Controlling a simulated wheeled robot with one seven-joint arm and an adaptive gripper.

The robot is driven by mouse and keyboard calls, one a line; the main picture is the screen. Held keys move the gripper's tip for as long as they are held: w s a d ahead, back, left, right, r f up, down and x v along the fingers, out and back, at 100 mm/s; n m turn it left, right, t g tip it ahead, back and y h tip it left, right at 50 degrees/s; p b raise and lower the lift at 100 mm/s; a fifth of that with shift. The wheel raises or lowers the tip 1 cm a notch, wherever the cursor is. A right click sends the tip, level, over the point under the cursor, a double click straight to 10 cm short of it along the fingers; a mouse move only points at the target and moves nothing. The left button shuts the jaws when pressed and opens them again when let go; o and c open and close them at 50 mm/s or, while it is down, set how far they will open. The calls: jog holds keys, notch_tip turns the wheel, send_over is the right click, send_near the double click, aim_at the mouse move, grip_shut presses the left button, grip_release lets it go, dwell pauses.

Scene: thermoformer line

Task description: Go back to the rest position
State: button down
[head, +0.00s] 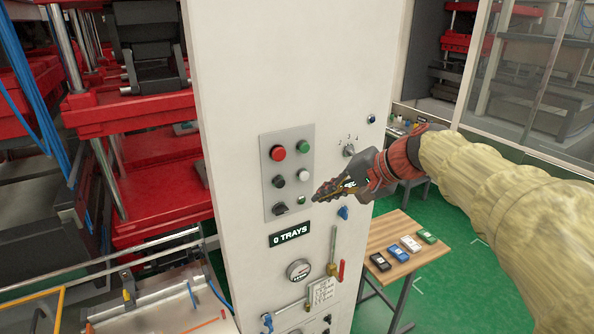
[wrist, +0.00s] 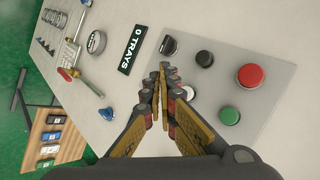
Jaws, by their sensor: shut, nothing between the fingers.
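My gripper (head: 318,198) is shut and empty in front of the white control cabinet (head: 240,70). Its fingertips are just right of the grey button panel (head: 268,150) in the head view; I cannot tell if they touch it. In the wrist view the closed fingers (wrist: 160,72) cover part of the panel (wrist: 240,65), beside the black knob (wrist: 169,45). My arm, in a beige sleeve, reaches in from the right.
Below the panel are a "0 TRAYS" display (head: 290,235), a gauge (head: 299,270), and valves with red and blue handles. A wooden table (head: 410,262) with several small coloured items stands at the right. Red machinery (head: 130,110) is at the left. Green floor (head: 470,290) lies right of the cabinet.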

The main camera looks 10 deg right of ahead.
jog(key=s+f+n+g+h+b, duration=0.2)
jog(key=s+f+n+h+b, duration=0.4)
jog(key=s+f+b, duration=1.3)
jog(key=s+f+n, duration=0.1)
jog(key=s+f, duration=0.7)
jog(key=f, duration=0.5)
jog(key=shift+s+a, duration=0.15)
jog(key=shift+s, duration=0.25)
